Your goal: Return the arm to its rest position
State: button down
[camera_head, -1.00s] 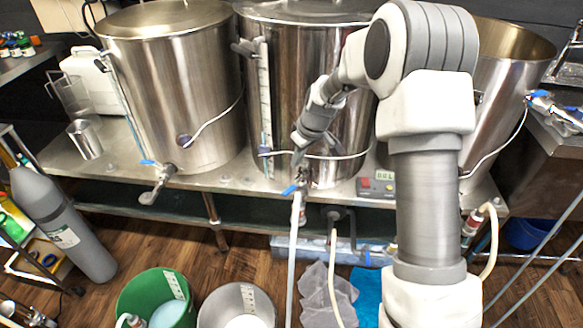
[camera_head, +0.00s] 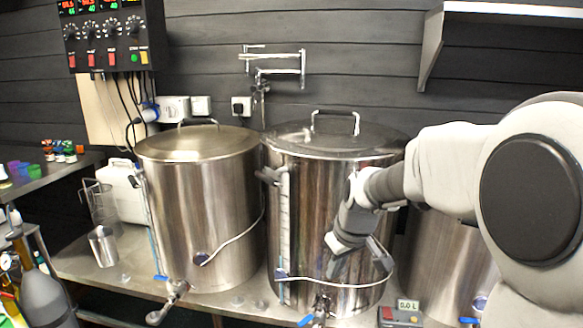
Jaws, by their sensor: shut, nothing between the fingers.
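My arm comes in from the right edge and reaches left in front of the middle steel kettle (camera_head: 310,210). My gripper (camera_head: 338,258) is at the end of the arm, before the lower part of that kettle's wall. It is small and partly turned away in this view, and it looks shut and empty. The kettle's outlet valve with a blue handle (camera_head: 318,312) is below it, apart from the gripper. My arm hides much of the right-hand kettle (camera_head: 440,255).
A lidded kettle (camera_head: 205,205) stands at left, with a metal cup (camera_head: 102,246) and a white canister (camera_head: 122,190) beside it. A control panel (camera_head: 104,38), a folding tap (camera_head: 275,62) and a shelf (camera_head: 500,12) are on the wall. A grey cylinder (camera_head: 42,298) stands at lower left.

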jog(key=s+d+r+m+t, duration=0.1)
jog(key=s+d+r+m, duration=0.1)
jog(key=s, duration=0.6)
jog(key=s+d+r+m+h, duration=0.1)
jog(key=s+r+m, duration=0.15)
jog(key=s, duration=0.55)
jog(key=s+d+r+m+t, duration=0.1)
jog(key=s+d+r, duration=0.15)
jog(key=s, duration=0.55)
notch_tip(320, 180, up, 14)
jog(key=p, duration=1.4)
jog(key=shift+s+a, duration=0.35)
jog(key=shift+s, duration=0.05)
